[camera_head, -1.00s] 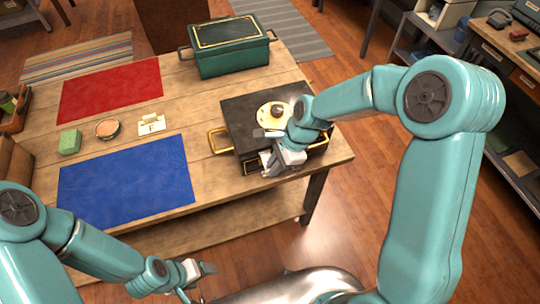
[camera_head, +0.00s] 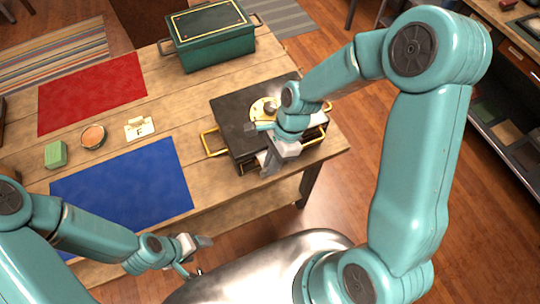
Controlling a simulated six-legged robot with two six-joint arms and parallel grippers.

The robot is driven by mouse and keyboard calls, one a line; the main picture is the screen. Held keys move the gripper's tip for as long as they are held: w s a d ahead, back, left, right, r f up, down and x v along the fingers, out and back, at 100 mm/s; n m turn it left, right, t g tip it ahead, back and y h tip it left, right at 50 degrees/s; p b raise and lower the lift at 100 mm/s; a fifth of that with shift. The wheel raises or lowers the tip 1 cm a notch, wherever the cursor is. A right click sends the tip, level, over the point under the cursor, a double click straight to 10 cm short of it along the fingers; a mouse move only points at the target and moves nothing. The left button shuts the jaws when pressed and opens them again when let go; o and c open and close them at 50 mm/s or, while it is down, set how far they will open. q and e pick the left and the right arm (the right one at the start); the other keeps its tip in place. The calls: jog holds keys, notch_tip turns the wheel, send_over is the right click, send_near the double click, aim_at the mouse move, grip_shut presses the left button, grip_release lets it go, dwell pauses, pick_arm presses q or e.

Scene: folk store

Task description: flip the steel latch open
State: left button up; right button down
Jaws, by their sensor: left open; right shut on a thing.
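A black box (camera_head: 232,112) with brass side handles sits at the right end of the wooden table, a round pale plate with a dark knob (camera_head: 262,108) on its top. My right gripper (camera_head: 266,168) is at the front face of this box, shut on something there. The steel latch cannot be made out; the gripper and wrist cover that part of the front. My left gripper (camera_head: 200,258) is open and empty, low in front of the table and well apart from the box.
A green chest (camera_head: 212,52) stands at the back of the table. A red cloth (camera_head: 92,92), a blue cloth (camera_head: 122,185), a green block (camera_head: 56,154), a small round bowl (camera_head: 93,137) and a card marked F (camera_head: 139,128) lie to the left.

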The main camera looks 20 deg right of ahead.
dwell(0.3)
jog(key=shift+s, duration=0.1)
jog(key=c, duration=1.2)
grip_release()
jog(key=shift+d+r, duration=0.1)
jog(key=shift+r, duration=0.1)
jog(key=b+v, duration=0.1)
jog(key=v, duration=1.5)
jog(key=shift+s, duration=0.1)
